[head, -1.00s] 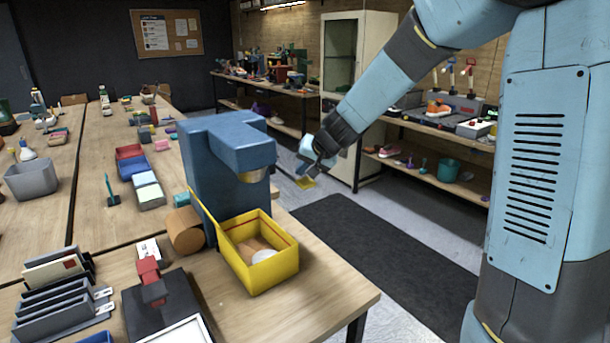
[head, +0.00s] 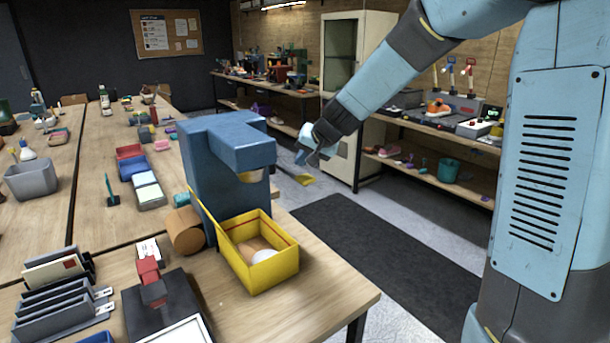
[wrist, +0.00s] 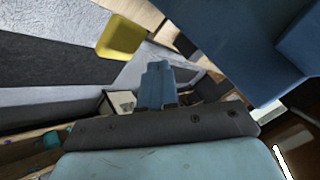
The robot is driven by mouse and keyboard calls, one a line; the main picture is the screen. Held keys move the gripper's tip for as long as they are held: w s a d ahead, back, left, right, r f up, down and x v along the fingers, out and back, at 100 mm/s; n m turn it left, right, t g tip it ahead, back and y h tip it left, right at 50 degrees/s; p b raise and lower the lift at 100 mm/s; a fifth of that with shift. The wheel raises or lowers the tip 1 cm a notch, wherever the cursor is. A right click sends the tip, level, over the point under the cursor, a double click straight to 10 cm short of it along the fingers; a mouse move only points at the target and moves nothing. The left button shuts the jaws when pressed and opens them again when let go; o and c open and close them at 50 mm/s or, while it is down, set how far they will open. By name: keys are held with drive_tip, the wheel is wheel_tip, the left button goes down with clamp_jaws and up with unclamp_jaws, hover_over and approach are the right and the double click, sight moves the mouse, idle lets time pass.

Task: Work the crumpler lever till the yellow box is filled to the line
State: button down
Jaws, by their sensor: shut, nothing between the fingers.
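The blue crumpler (head: 205,165) stands on the table's right side. The yellow box (head: 262,275) sits in front of it, with a red line near the top of its inner wall. A white rounded piece (head: 264,256) lies low in the box, below the line, beside a brownish area. A yellow paddle (head: 304,180), apparently the lever's end, sticks out right of the crumpler; it also shows in the wrist view (wrist: 122,38). My gripper (head: 301,157) is shut and empty, just above the paddle in the head view. Contact between them cannot be told.
An orange-brown roll (head: 185,230) lies beside the crumpler. A black device with a red top (head: 150,272) and a grey rack (head: 62,305) stand at the front left. A dark mat (head: 375,240) covers the floor right of the table.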

drive_tip(key=shift+w+a+r, duration=0.1)
drive_tip(key=shift+r, duration=2.15)
drive_tip(key=shift+s+d+r, duration=0.15)
drive_tip(key=shift+s+d, duration=0.05)
drive_tip(key=shift+s, duration=0.1)
drive_tip(key=s+d+h, duration=0.2)
drive_tip(key=s+d, duration=0.5)
drive_tip(key=s, duration=0.4)
drive_tip(key=s+d+r+h, duration=0.1)
drive_tip(key=s+d, duration=0.6)
drive_tip(key=s, duration=0.4)
drive_tip(key=s+d+r+n+g+h, duration=0.1)
drive_tip(key=s+d+h, duration=0.1)
drive_tip(key=s+d, duration=0.5)
drive_tip(key=s, duration=0.4)
drive_tip(key=shift+h, duration=0.3)
